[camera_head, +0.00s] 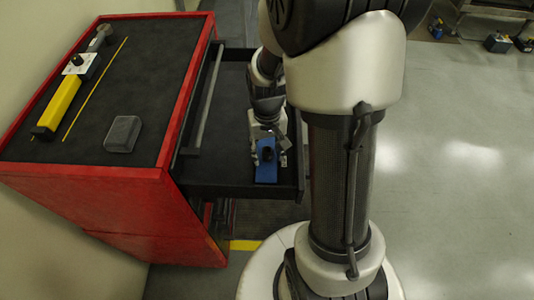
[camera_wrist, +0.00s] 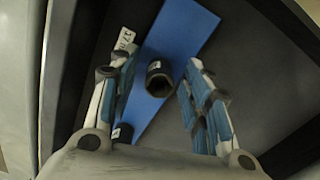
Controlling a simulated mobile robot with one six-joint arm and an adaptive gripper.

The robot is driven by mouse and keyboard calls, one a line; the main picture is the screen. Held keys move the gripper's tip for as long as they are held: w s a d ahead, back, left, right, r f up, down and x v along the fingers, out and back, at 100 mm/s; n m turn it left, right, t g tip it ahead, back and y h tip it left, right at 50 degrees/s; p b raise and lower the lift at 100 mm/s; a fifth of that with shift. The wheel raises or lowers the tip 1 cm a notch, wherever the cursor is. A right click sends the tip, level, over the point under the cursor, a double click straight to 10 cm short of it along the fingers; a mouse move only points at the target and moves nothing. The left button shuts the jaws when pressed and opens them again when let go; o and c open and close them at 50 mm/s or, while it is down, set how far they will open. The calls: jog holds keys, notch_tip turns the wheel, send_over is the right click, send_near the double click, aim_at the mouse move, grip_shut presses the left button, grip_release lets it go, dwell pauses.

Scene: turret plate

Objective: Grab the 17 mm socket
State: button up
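A dark socket (camera_wrist: 158,80) stands on a blue holder (camera_wrist: 185,28) in the wrist view, its open end facing up. A second dark socket (camera_wrist: 122,133) shows lower left, partly hidden by the left finger. A white label (camera_wrist: 127,40) with dark print lies beside the holder; I cannot read it surely. My gripper (camera_wrist: 152,72) is open, with one finger on each side of the first socket and visible gaps to it. In the head view, my gripper (camera_head: 266,134) is over the blue holder (camera_head: 266,173) inside the open drawer.
The drawer (camera_head: 235,190) is pulled out of a red cabinet (camera_head: 100,195), and its walls stand close around my gripper. On the cabinet top are a yellow-handled tool (camera_head: 60,103) and a grey box (camera_head: 122,134).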

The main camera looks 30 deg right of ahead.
grip_shut()
dwell(0.3)
jog(key=shift+r, duration=0.15)
